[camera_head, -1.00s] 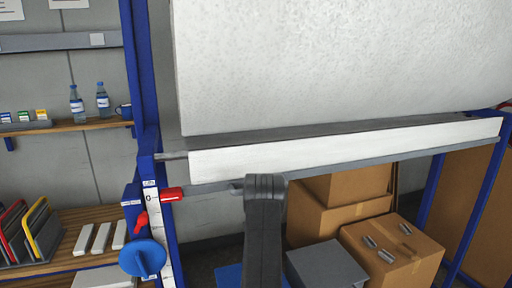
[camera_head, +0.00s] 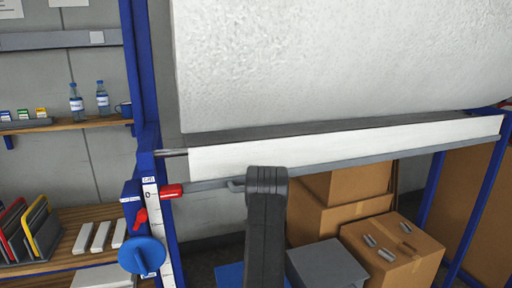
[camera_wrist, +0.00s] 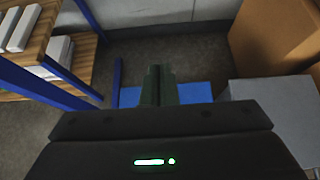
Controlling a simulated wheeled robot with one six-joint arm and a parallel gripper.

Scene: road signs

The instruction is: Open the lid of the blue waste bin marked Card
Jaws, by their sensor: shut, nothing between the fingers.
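A flat blue surface shows low in the head view (camera_head: 228,275), partly behind my dark arm, and in the wrist view (camera_wrist: 195,92) beyond my gripper. It looks like the top of the blue bin, but no Card marking can be read. My gripper (camera_wrist: 158,72) is shut and empty in the wrist view, its dark fingers together and pointing over the blue surface. Whether the fingertips touch it cannot be told. The lid's front edge is hidden by my gripper body. In the head view only my arm shows clearly; the gripper cannot be made out.
A grey box-like top (camera_head: 325,268) stands right of the blue one. Cardboard boxes (camera_head: 345,225) are behind it. A large white roll (camera_head: 340,65) hangs above on a blue frame (camera_head: 145,90). Wooden shelves (camera_head: 85,222) are at left. Grey floor (camera_wrist: 190,60) is open beyond the blue surface.

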